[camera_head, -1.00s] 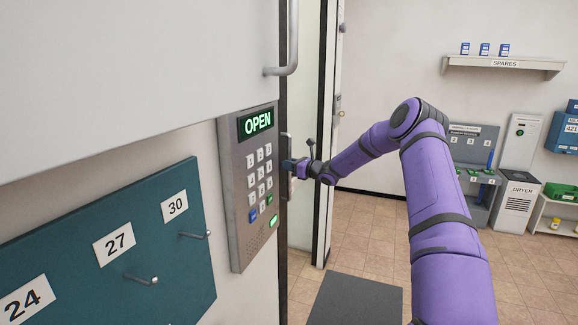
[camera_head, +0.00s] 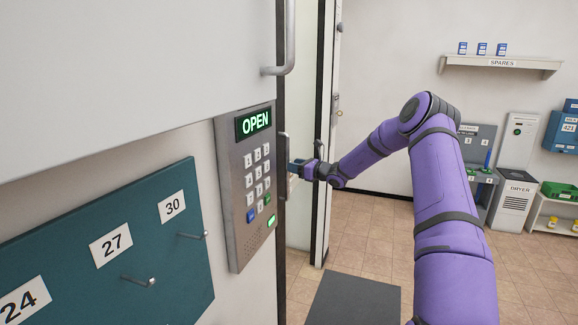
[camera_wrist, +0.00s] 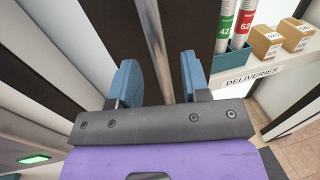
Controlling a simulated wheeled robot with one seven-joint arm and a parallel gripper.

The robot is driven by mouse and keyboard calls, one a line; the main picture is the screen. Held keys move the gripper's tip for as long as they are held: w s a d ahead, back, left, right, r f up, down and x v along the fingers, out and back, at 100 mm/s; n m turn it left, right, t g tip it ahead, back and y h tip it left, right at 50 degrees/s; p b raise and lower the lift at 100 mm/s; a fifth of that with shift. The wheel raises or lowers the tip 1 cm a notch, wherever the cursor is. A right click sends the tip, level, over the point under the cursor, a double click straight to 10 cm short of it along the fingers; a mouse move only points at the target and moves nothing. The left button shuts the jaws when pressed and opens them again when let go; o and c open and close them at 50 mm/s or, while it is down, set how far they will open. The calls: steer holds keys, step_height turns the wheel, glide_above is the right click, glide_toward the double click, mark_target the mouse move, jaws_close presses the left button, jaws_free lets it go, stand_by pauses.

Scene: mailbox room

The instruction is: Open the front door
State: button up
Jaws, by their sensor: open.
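The keypad (camera_head: 247,190) on the wall shows a green OPEN on its display (camera_head: 254,123). Past it is a door area with a dark upright edge (camera_head: 281,240) and a pale panel (camera_head: 303,80). A metal upright bar (camera_head: 283,150) shows beside the keypad. My gripper (camera_head: 293,166) reaches left to this edge, with its tips partly hidden. In the wrist view my gripper (camera_wrist: 163,80) has its two blue fingers apart, and an upright metal bar (camera_wrist: 164,45) stands between them. I cannot tell whether either finger touches it.
A curved handle (camera_head: 286,50) sits on the white panel (camera_head: 130,60) above the keypad. A teal board with hooks (camera_head: 100,250) is at left. A deliveries shelf (camera_wrist: 265,75) with tubes and boxes is at right.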

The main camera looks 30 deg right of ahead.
steer(key=v, duration=0.7)
stand_by(0.4)
